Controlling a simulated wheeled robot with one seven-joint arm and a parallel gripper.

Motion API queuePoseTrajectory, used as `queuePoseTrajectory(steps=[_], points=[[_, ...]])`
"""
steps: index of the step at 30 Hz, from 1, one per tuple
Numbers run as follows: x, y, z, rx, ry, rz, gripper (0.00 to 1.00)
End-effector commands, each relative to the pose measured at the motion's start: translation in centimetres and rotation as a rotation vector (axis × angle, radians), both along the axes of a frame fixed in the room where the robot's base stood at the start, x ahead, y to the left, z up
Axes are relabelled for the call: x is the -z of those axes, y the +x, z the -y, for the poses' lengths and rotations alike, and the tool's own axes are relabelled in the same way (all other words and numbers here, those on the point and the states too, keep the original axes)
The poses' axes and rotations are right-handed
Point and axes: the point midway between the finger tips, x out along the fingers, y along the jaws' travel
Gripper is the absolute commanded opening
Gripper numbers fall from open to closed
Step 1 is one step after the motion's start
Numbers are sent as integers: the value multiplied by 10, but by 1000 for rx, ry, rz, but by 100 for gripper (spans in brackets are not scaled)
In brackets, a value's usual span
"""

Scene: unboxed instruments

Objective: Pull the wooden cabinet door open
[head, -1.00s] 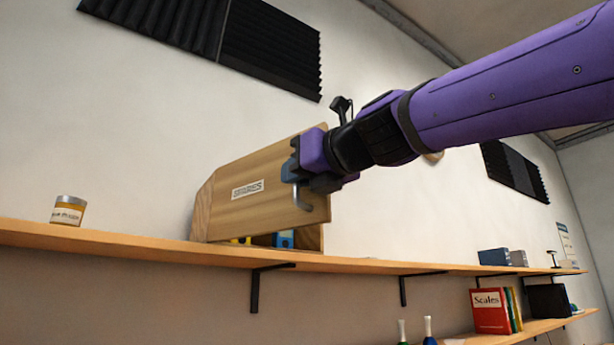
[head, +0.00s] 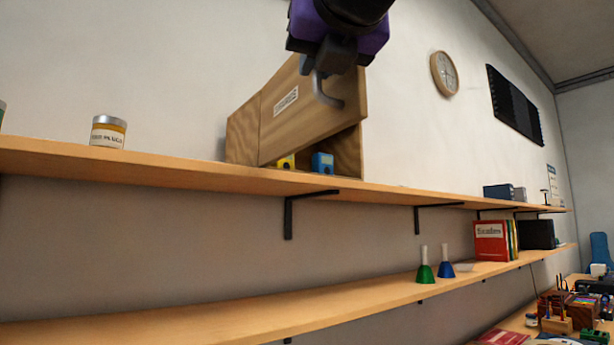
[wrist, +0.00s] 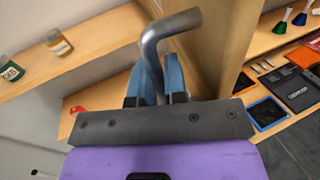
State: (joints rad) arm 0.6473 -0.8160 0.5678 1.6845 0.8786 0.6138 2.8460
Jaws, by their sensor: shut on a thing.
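The wooden cabinet (head: 243,135) stands on the upper shelf in the head view. Its door (head: 315,122), with a white label (head: 286,101), stands partly open, swung out from its left side. A yellow thing (head: 286,162) and a blue thing (head: 322,162) show inside through the gap; most of the inside is hidden. My gripper (head: 318,68) is at the bent grey metal handle (head: 328,98) near the door's free edge. In the wrist view, blue fingers (wrist: 154,82) are shut on the handle (wrist: 160,35), and the door (wrist: 225,48) rises beside them.
A jar (head: 108,131) stands left of the cabinet on the upper shelf (head: 150,168). Green (head: 425,272) and blue (head: 446,268) handbells and a red book (head: 491,242) stand on the lower shelf. A clock (head: 444,73) hangs on the wall. The shelf beside the cabinet is mostly clear.

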Motion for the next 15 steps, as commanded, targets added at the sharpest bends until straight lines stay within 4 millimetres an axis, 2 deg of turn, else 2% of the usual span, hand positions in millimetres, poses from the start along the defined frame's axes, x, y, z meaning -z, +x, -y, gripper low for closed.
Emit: queuePoseTrajectory(steps=[1,15], points=[[2,-12,-27,4,-34,29,0],[5,-16,-31,17,-30,22,0]])
